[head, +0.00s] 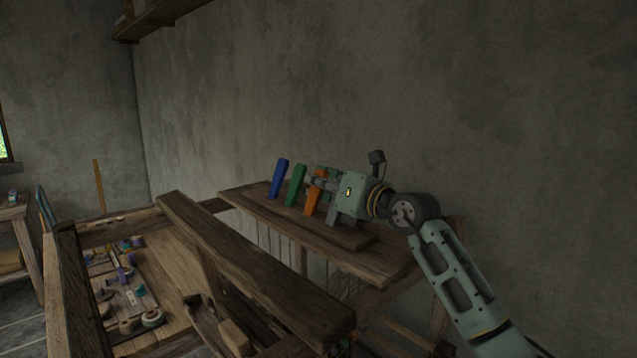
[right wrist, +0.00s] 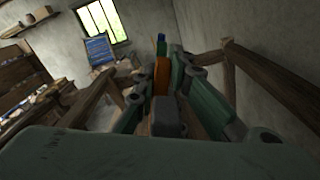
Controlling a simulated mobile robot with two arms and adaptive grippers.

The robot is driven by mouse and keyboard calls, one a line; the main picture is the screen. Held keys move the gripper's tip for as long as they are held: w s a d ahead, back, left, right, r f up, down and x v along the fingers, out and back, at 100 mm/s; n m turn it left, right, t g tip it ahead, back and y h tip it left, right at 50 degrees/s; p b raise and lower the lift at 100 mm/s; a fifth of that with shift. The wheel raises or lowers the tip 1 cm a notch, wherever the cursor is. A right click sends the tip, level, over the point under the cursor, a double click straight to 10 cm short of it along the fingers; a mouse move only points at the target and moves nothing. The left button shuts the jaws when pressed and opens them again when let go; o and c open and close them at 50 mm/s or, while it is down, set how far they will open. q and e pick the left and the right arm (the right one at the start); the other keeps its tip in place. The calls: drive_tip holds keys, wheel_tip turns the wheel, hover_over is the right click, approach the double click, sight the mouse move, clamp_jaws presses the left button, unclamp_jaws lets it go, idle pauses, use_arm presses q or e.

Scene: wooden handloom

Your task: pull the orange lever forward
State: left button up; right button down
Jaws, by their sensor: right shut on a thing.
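The orange lever (head: 312,200) stands on the wooden shelf of the loom, to the right of a green lever (head: 295,186) and a blue lever (head: 279,179). My right gripper (head: 318,183) reaches in from the right and is shut on the orange lever near its top. The fingers hide part of the orange lever in the head view. My left gripper is not in view.
The levers' wooden shelf (head: 385,264) runs along the grey wall. A thick loom beam (head: 255,270) crosses in front of it. A tray of small coloured parts (head: 165,300) lies at lower left. A window (right wrist: 103,22) shows in the right wrist view.

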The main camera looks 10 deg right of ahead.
drive_tip(key=shift+s+a+r+n+b, duration=0.2)
drive_tip(key=shift+a+n+b, duration=0.2)
drive_tip(key=shift+n, duration=0.3)
drive_tip(key=c, duration=1.8)
unclamp_jaws()
drive_tip(key=shift+d, duration=0.1)
drive_tip(key=v, duration=1.2)
drive_tip(key=shift+s, duration=0.1)
